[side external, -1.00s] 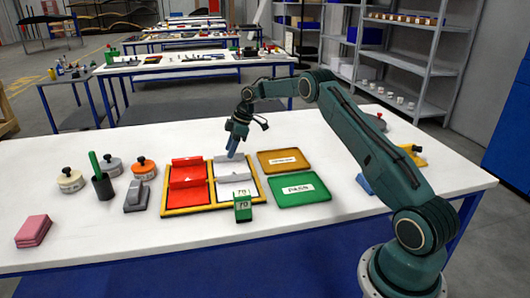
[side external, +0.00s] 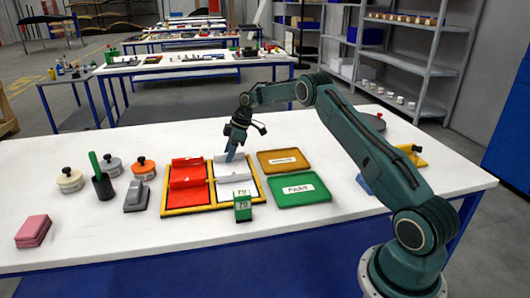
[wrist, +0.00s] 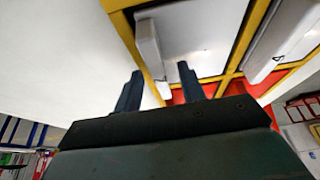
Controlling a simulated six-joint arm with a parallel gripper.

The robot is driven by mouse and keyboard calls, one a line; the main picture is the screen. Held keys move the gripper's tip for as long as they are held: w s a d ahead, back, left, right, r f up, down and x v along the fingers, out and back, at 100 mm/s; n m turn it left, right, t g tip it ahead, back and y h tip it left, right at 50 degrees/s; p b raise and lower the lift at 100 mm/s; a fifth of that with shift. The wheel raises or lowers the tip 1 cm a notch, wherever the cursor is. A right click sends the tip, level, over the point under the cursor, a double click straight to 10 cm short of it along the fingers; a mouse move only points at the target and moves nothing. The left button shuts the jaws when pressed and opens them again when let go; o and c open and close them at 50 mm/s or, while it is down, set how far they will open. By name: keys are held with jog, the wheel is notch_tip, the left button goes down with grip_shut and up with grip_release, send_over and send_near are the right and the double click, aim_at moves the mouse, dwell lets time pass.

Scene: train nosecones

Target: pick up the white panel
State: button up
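Two white panels lie in the right column of a yellow-edged tray (side external: 186,210), one behind the other. Each has a raised ridge along one edge. In the side view my gripper (side external: 231,158) points down at the rear white panel (side external: 241,168) and partly hides it. The front white panel (side external: 235,189) is clear of the gripper. In the wrist view my gripper (wrist: 160,72) has its two dark fingers spread apart. The ridge of the nearer white panel (wrist: 205,40) lies just beyond the gap between them. Contact cannot be told.
Red panels (side external: 187,182) fill the tray's left column. A green box (side external: 242,207) stands at its front right. Yellow (side external: 283,161) and green (side external: 300,190) labelled trays lie to the right. Lidded pots, a cup and a grey block stand to the left.

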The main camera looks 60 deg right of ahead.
jog(key=shift+f, duration=0.2)
dwell(0.4)
grip_shut()
